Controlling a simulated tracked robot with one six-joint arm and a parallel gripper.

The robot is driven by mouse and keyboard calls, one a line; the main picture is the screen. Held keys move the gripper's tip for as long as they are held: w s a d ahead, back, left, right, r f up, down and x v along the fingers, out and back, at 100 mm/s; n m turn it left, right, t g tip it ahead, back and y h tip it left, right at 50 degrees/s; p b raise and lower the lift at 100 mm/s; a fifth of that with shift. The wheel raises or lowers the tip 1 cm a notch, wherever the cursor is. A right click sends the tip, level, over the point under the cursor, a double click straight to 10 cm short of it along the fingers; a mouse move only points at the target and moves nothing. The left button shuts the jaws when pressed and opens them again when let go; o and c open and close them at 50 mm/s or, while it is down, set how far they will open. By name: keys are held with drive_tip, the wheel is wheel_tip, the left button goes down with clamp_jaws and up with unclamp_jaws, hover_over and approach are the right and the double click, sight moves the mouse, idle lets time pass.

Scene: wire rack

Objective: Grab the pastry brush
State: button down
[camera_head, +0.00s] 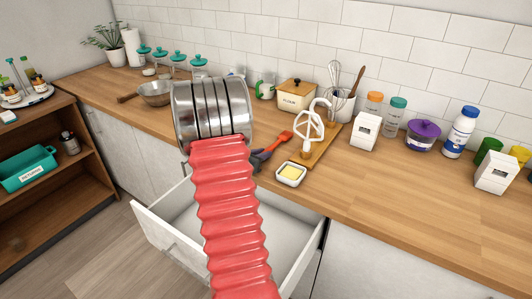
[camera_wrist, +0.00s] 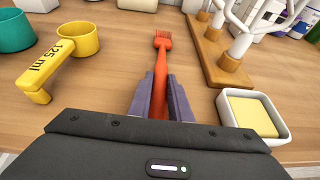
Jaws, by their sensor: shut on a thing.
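The pastry brush (camera_wrist: 162,62) is orange-red, with its bristle head pointing away from me in the wrist view. In the head view its orange part (camera_head: 284,137) shows on or just above the wooden counter, left of the board with the beaters. My gripper (camera_wrist: 160,92) is shut on the brush's handle, one purple finger on each side. The gripper (camera_head: 261,158) also shows in the head view, partly hidden behind my red arm. The rear of the handle is hidden by the gripper body. I cannot tell whether the brush is clear of the counter.
A white dish of butter (camera_wrist: 253,113) stands close on the right. A wooden board with white beaters (camera_wrist: 222,62) is at right. A yellow measuring cup (camera_wrist: 75,45) lies at left, with a green cup (camera_wrist: 14,30) beyond. Below the counter, a white drawer (camera_head: 178,232) stands open.

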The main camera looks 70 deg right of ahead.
wheel_tip(320, 180, up, 10)
drive_tip(key=shift+f, duration=0.1)
idle(0.4)
drive_tip(key=shift+w, duration=0.1)
idle(0.4)
